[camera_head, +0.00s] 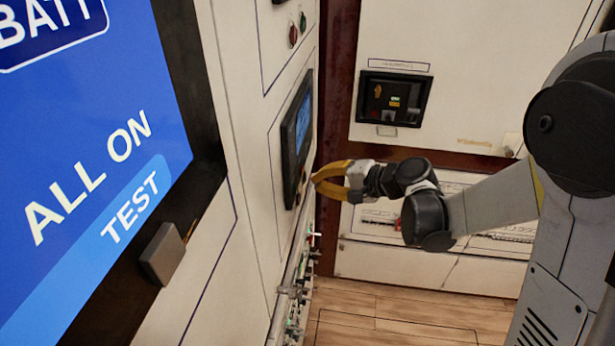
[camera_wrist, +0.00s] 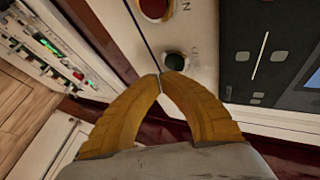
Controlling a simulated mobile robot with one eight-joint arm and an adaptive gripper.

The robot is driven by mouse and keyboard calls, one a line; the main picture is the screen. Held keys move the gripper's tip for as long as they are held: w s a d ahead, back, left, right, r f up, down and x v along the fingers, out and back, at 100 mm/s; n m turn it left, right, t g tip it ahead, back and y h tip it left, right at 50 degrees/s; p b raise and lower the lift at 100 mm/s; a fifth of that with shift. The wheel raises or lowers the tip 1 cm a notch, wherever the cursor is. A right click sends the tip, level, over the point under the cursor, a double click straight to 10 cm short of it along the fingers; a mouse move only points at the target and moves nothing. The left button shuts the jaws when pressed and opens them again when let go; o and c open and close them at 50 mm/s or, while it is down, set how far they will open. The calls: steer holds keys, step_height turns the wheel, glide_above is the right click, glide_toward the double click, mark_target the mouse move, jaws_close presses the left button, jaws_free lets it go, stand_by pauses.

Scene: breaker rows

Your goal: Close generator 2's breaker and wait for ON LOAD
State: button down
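A red round button (camera_wrist: 155,8) is above the green one, partly cut off by the frame edge. The lettering by the buttons is too partial to read, so I cannot tell which generator they belong to.
A large blue screen (camera_head: 80,130) reading "ALL ON" and "TEST" fills the near left. A row of terminals or breakers with green lights (camera_wrist: 62,60) lies at left in the wrist view. A cabinet with a black control unit (camera_head: 393,100) faces me; wooden floor (camera_head: 400,310) is clear.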

steer(key=shift+a, duration=0.15)
steer(key=shift+a, duration=0.3)
steer(key=shift+w+a, duration=0.15)
steer(key=shift+a, duration=0.25)
stand_by(0.7)
steer(key=shift+d, duration=0.8)
steer(key=shift+s+d, duration=0.1)
steer(key=shift+s, duration=0.1)
steer(key=d, duration=0.2)
steer(key=s+d, duration=0.1)
steer(key=d, duration=0.1)
steer(key=shift+d+b, duration=0.4)
stand_by(0.7)
